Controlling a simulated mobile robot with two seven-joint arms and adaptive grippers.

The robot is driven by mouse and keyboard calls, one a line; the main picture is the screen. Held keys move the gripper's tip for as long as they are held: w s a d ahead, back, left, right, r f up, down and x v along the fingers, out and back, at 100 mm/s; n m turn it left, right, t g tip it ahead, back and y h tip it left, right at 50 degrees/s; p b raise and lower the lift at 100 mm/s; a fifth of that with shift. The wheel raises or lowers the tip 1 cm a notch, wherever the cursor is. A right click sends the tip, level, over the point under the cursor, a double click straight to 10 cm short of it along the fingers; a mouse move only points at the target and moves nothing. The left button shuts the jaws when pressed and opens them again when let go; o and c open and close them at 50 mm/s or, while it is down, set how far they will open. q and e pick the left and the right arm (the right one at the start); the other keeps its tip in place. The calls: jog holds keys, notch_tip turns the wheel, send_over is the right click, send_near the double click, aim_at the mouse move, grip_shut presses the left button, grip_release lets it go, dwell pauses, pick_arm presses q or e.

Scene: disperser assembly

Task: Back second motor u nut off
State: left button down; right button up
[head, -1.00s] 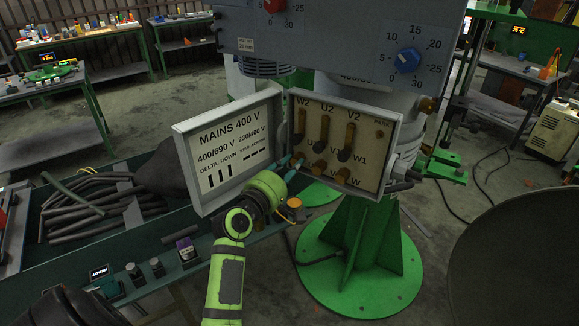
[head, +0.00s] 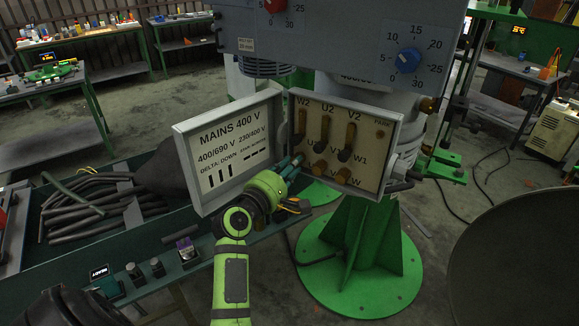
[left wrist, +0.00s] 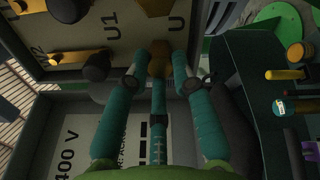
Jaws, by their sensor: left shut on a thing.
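The open motor terminal box (head: 357,111) has several posts with brass bars and dark nuts, and a lower row of brass nuts. My left gripper (head: 295,162) comes from below to the lower left terminal, by the U marking. In the left wrist view the teal fingers (left wrist: 164,72) are shut around the brass U nut (left wrist: 159,60), which partly shows between their tips. In the head view the fingers and wrist hide this nut. I cannot tell whether it is still on its thread. My right gripper is not in view.
The open lid (head: 228,152) with the MAINS 400 V label hangs just left of my left gripper. A green bench (head: 95,265) with dark rods lies at left. The motor's green stand (head: 361,250) is below. A large dark round thing (head: 520,250) fills the lower right.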

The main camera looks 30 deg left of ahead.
pick_arm(q)
jog(key=shift+d, duration=0.25)
jog(key=c, duration=1)
grip_release()
jog(key=shift+c, duration=0.2)
jog(key=shift+w+d+r, duration=0.1)
jog(key=shift+d, duration=0.1)
jog(key=shift+a, duration=0.1)
jog(key=s, duration=1.2)
jog(key=shift+d, duration=0.35)
